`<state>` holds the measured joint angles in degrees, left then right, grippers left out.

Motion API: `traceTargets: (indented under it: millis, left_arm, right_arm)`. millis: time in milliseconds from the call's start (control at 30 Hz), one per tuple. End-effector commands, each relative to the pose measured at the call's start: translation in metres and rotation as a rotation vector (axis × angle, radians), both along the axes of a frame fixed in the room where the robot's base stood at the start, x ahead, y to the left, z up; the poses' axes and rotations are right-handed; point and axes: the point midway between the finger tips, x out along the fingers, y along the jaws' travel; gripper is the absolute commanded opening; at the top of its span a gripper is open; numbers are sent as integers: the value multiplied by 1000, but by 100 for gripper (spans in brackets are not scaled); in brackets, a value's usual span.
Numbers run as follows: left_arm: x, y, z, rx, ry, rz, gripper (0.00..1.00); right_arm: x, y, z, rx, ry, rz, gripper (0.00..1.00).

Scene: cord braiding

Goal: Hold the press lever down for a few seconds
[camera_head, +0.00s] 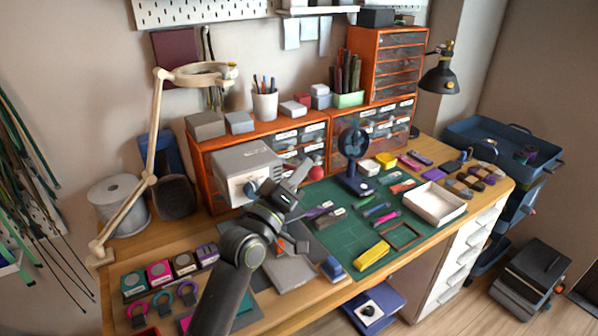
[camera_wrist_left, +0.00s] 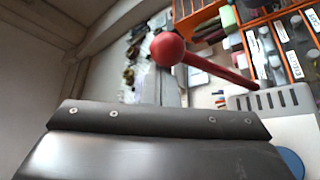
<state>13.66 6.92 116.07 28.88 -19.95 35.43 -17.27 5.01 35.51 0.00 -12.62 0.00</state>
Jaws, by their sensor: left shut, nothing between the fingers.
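The press is a light grey box (camera_head: 246,172) on the bench in front of the orange drawers. Its lever ends in a red ball knob (camera_head: 316,173). In the left wrist view the red ball (camera_wrist_left: 167,48) and red lever rod (camera_wrist_left: 222,73) stand out beside the vented grey housing (camera_wrist_left: 272,100). A dark gripper part (camera_wrist_left: 160,121) fills the lower wrist view. My right gripper is not in view.
A small dark blue fan (camera_head: 353,160) stands right of the knob on the green cutting mat (camera_head: 345,235). A white tray (camera_head: 434,203) and several small parts lie on the mat. A cream magnifier lamp (camera_head: 154,130) stands left of the press.

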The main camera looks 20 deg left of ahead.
Motion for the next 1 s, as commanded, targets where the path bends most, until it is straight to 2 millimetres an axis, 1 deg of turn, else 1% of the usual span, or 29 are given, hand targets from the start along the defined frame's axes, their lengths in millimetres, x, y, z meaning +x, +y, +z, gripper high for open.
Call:
traceTargets:
  millis: [33,100,133,200,500,700,1000]
  left_arm:
    - [-2,-3,-15,-4,6,-2,0]
    - [-4,-6,-25,-4,6,-2,0]
    - [-5,-7,-29,-5,7,-2,0]
    - [-7,-10,-39,-4,8,-2,0]
    - [-10,-14,-72,-1,14,-2,0]
    - [-10,-15,-86,-1,20,-2,0]
    - [-10,-15,-91,-3,19,-3,0]
  right_arm:
    - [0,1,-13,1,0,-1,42]
    - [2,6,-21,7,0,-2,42]
    - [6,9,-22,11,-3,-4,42]
    - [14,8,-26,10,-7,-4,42]
    - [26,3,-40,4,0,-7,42]
    - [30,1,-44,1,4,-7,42]
    - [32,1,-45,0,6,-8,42]
